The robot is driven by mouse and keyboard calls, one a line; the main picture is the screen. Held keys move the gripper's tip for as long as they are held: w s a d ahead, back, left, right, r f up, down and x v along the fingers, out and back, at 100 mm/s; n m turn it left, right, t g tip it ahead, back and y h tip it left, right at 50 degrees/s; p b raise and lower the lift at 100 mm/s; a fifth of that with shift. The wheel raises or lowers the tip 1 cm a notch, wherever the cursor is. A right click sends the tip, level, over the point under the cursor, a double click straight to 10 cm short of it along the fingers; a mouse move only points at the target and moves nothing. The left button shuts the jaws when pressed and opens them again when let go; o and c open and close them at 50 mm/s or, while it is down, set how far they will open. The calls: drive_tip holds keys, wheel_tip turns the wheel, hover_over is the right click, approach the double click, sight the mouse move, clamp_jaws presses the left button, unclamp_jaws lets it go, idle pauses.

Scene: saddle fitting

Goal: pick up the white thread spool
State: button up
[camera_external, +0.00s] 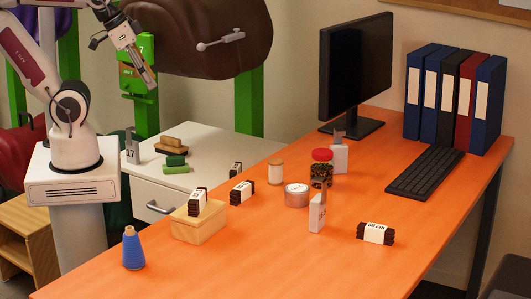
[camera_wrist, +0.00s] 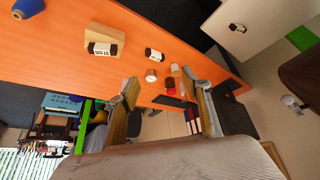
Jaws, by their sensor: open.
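The white thread spool (camera_external: 275,172) stands upright on the orange table, between a labelled dark bundle and a red-lidded jar. It looks small and pale in the wrist view (camera_wrist: 174,69), seen beyond and between my fingers. My gripper (camera_external: 149,78) is raised in the air at the upper left, well away from the spool and above the white cabinet's level. In the wrist view my gripper (camera_wrist: 164,87) has its two fingers wide apart with nothing between them.
Near the spool are a round tin (camera_external: 297,195), the red-lidded jar (camera_external: 321,169) and labelled dark bundles (camera_external: 241,192). A wooden box (camera_external: 199,226) carries another bundle. A blue thread cone (camera_external: 133,249) stands at the front left. A monitor (camera_external: 356,67) stands behind.

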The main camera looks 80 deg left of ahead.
drive_tip(key=shift+w, duration=0.15)
drive_tip(key=n+t+y, duration=0.1)
drive_tip(key=t+y, duration=0.1)
drive_tip(key=t, duration=0.5)
hover_over(276, 172)
drive_tip(key=s, duration=0.6)
drive_tip(key=f, duration=2.6)
drive_tip(key=shift+w+a+f, duration=0.15)
drive_tip(key=shift+a+f, duration=0.05)
drive_tip(key=shift+a, duration=0.2)
drive_tip(key=shift+s+a+f+n+t, duration=0.15)
drive_tip(key=shift+s+f+t, duration=0.1)
drive_tip(key=shift+f, duration=0.3)
drive_tip(key=shift+s+f+n+t, duration=0.15)
drive_tip(key=shift+s+f, duration=0.05)
drive_tip(key=shift+f, duration=0.3)
drive_tip(key=shift+w, duration=0.1)
drive_tip(key=shift+x, duration=1.2)
drive_tip(key=shift+f, duration=0.1)
